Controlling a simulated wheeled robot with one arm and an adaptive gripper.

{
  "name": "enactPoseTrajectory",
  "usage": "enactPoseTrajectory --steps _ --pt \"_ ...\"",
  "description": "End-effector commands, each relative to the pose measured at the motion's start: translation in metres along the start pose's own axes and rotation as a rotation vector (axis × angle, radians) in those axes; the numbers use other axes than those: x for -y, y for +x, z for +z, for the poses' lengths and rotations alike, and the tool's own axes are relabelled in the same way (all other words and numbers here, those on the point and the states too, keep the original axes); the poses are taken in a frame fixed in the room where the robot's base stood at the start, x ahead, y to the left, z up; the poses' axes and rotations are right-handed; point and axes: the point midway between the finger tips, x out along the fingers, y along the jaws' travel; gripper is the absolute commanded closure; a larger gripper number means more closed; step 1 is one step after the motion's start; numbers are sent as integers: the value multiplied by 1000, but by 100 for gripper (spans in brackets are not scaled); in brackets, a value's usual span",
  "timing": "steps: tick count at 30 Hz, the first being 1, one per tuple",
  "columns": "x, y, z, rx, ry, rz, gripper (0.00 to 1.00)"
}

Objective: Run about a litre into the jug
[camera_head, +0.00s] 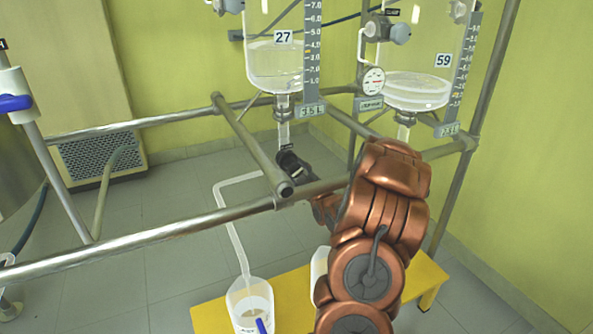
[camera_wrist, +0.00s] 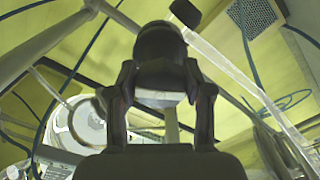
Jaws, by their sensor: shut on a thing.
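The glass reactor marked 27 (camera_head: 275,68) holds clear liquid in its lower part, and a plate below its scale reads 3.5 L. Under it is a bottom outlet (camera_head: 284,132) with a black valve. A white hose (camera_head: 232,225) leads from there down to a clear jug (camera_head: 238,297) on a yellow bench. Some pale content shows low in the jug; its level is hard to read. My gripper (camera_head: 297,170) is at the valve, partly hidden by my arm. In the wrist view my gripper's fingers (camera_wrist: 160,85) are closed on a dark rounded valve handle (camera_wrist: 160,45).
A second reactor marked 59 (camera_head: 417,85), with a 2.3 L plate, hangs at right. A second white container (camera_head: 319,264) is mostly hidden behind my arm on the yellow bench (camera_head: 290,295). Metal frame rails (camera_head: 150,238) cross in front of the reactors.

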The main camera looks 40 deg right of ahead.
Motion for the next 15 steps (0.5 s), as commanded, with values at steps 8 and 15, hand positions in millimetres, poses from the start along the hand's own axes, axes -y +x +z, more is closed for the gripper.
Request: enactPoseTrajectory --steps 8,15 --pt "0 0 -1 5 178 -3 84" --pt "0 0 -2 2 338 0 84"
